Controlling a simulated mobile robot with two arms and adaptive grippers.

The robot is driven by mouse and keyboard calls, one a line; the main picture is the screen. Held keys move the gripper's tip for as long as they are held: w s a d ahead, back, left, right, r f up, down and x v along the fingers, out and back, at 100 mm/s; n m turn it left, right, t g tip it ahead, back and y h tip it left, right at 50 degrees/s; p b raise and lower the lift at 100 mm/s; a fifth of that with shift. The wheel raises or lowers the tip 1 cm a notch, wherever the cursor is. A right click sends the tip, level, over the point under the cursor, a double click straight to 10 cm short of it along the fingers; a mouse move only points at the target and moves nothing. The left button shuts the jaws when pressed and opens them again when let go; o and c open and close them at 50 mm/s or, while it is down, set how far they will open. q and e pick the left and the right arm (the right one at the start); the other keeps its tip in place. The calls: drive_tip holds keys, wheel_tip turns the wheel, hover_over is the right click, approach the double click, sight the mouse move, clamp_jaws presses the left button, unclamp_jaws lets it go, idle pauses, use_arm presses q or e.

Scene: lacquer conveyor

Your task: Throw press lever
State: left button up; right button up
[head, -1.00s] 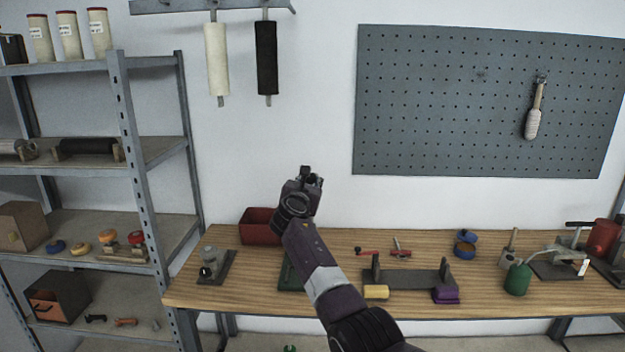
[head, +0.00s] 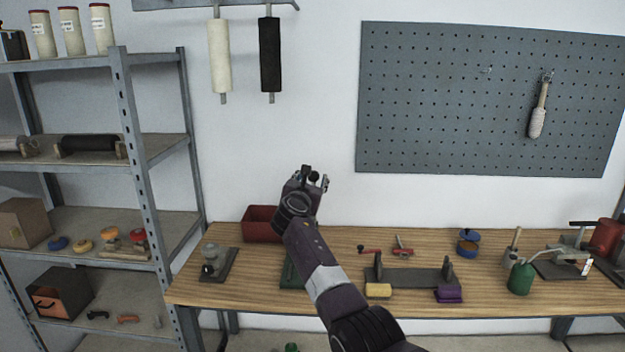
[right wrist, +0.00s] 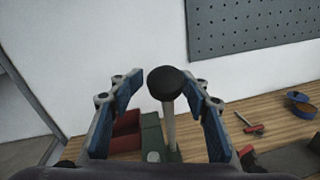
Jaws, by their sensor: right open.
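The press lever shows in the right wrist view as a black ball knob (right wrist: 165,82) on a pale upright rod (right wrist: 170,130), above a green base (right wrist: 150,135). In the head view the green base (head: 289,273) stands on the bench, partly hidden behind my right arm, and the dark knob (head: 314,175) shows at the gripper. My right gripper (head: 315,179) is open, with its blue-lined fingers on either side of the knob in the right wrist view. I cannot tell whether either finger touches it. My left gripper is not in view.
A red bin (head: 262,224) stands behind and left of the green base. A small grey device (head: 213,263) is at the bench's left end. A dark stand (head: 415,277), a yellow block (head: 378,290) and a purple block (head: 448,295) lie to the right. A shelf rack (head: 137,150) stands left.

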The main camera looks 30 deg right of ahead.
drive_tip(key=shift+s+d+r, duration=0.1)
drive_tip(key=shift+s+r, duration=0.1)
drive_tip(key=shift+s, duration=0.05)
drive_tip(key=v, duration=1.1)
drive_tip(key=shift+s+a, duration=0.25)
drive_tip(key=shift+a, duration=0.15)
drive_tip(key=shift+f, duration=0.1)
drive_tip(key=shift+c, duration=0.5)
